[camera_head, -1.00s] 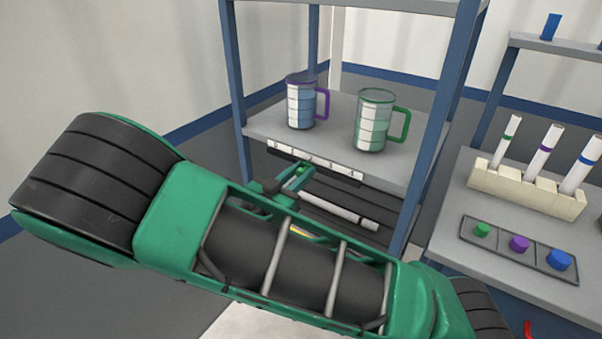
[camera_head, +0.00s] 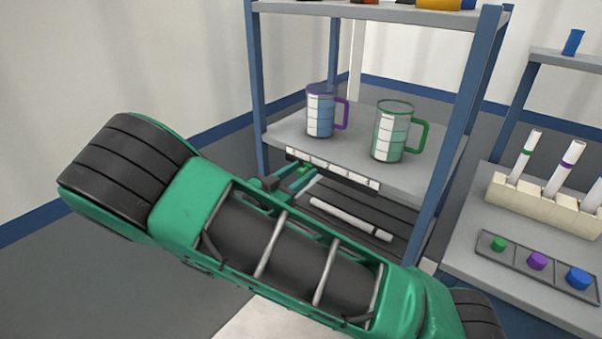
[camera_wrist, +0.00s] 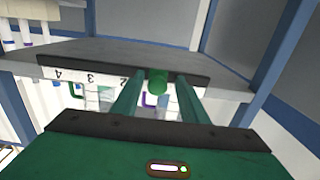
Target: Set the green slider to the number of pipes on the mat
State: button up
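The green slider knob (camera_wrist: 157,82) sits on the numbered white strip (camera_wrist: 85,77) at the shelf edge; the strip appears upside down in the wrist view. The knob also shows small in the head view (camera_head: 304,170) beside the strip (camera_head: 330,170). My gripper (camera_wrist: 160,88) is open, one finger on either side of the knob with gaps showing. In the head view, one white pipe (camera_head: 345,217) with a dark band lies on the dark slatted mat (camera_head: 398,218) below the strip. My arm hides part of the mat, so other pipes there cannot be ruled out.
A purple-handled mug (camera_head: 320,112) and a green-handled mug (camera_head: 391,132) stand on the shelf (camera_head: 291,133) above the strip. Blue posts (camera_head: 258,90) frame it. At right are a pipe holder (camera_head: 540,203) and a tray of coloured knobs (camera_head: 520,262).

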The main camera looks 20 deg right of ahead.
jog(key=shift+a, duration=0.1)
jog(key=v, duration=1)
jog(key=shift+s+a, duration=0.2)
jog(key=shift+a, duration=0.05)
jog(key=shift+f, duration=0.1)
